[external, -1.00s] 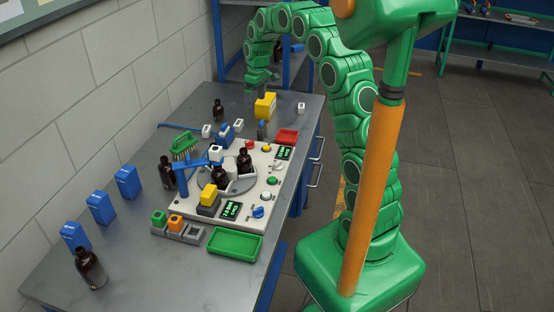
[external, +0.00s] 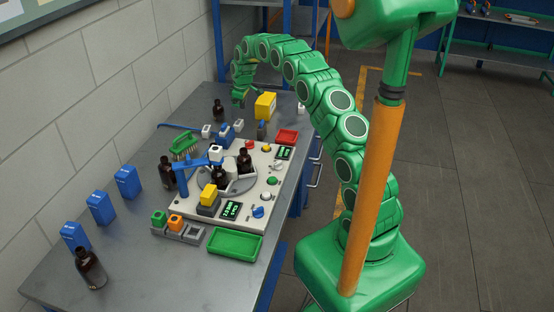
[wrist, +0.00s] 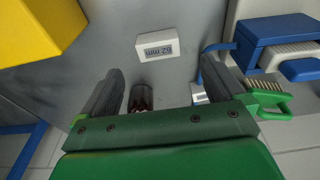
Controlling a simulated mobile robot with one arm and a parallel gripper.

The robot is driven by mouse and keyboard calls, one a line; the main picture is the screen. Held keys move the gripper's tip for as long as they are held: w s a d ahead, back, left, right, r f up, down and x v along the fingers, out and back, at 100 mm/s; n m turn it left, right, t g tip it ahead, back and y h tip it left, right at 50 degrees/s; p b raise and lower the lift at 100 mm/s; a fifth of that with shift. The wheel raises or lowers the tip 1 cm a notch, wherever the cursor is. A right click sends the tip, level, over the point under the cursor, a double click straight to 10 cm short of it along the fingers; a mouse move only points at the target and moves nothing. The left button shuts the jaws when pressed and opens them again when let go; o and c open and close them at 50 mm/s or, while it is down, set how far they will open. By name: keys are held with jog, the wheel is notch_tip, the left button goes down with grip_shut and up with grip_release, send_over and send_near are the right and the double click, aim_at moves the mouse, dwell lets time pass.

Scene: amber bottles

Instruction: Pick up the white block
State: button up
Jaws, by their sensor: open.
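In the wrist view a white block (wrist: 157,47) with a "62 mm" label lies on the grey table, beyond my open fingers and apart from them. My gripper (wrist: 160,78) is open, with nothing held between its fingers. In the external view my gripper (external: 240,98) hangs at the far end of the table, near a dark bottle (external: 218,111) and left of a yellow box (external: 265,106). Several small white blocks show there, including one by the blue holder (external: 238,125) and one left of it (external: 207,131). I cannot tell which is the labelled one.
The wrist view shows the yellow box (wrist: 38,25) at upper left, a dark bottle (wrist: 141,97), a green brush (wrist: 266,99) and a blue box (wrist: 278,35). A white panel (external: 190,215) with bottles, buttons and displays fills the table's middle. A green tray (external: 235,243) lies in front.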

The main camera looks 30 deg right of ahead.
aim_at(238, 122)
jog(key=shift+w+a+f, duration=0.15)
jog(key=shift+w+f, duration=0.05)
jog(key=shift+f, duration=1.75)
jog(key=shift+w+a+f, duration=0.1)
jog(key=shift+w+f, duration=0.05)
jog(key=shift+f, duration=1.75)
jog(key=c, duration=1.1)
